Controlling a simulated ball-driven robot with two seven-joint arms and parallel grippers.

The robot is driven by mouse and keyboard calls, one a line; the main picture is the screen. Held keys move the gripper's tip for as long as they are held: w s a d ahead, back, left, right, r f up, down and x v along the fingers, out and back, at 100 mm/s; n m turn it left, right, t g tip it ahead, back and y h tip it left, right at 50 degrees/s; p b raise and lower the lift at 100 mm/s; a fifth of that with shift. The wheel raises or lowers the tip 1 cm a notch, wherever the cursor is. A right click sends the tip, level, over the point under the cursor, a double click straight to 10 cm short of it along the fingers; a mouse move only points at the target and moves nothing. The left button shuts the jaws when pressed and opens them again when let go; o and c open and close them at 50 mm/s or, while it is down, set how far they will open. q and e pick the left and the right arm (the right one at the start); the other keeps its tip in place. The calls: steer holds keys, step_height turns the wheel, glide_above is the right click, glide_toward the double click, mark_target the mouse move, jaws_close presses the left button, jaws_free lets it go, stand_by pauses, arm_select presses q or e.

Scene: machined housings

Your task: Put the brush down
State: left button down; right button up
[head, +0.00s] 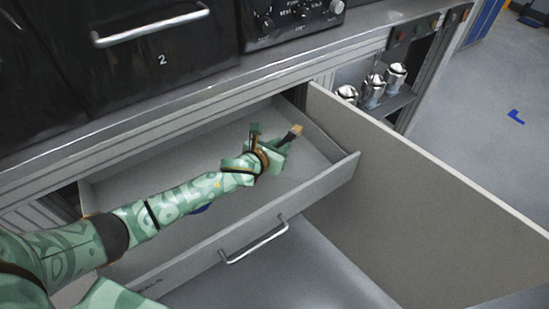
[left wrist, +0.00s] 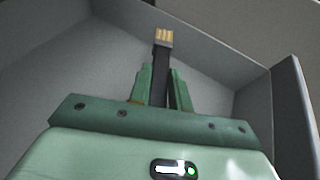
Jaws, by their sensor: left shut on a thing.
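The brush (left wrist: 162,62) has a dark handle and a tan, block-like end, which points away from my left gripper (left wrist: 163,88). The gripper's green fingers are shut on the handle. In the head view, the brush (head: 294,132) shows at the tip of my left gripper (head: 277,148), over the open grey drawer (head: 310,196). The drawer walls surround the brush in the wrist view. I cannot tell whether the brush touches the drawer floor. My right gripper is not in view.
A tall grey panel (head: 420,190) stands open right of the drawer. Metal canisters (head: 373,90) sit on a shelf behind. Much of the drawer floor is bare.

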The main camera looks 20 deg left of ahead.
arm_select(q)
step_height(320, 180, down, 6)
steer(key=b, duration=0.2)
steer(key=shift+r+b, duration=0.2)
steer(key=shift+b, duration=0.15)
steer(key=shift+r, duration=0.15)
steer(key=c, duration=1.3)
jaws_free()
steer(key=shift+s+r+p, duration=0.2)
steer(key=shift+s+p, duration=0.1)
steer(key=shift+p, duration=0.05)
steer(key=p+v, duration=0.4)
steer(key=v, duration=0.6)
steer(key=shift+s+a+r, duration=0.1)
steer(key=shift+s+a, duration=0.2)
steer(key=shift+s, duration=0.35)
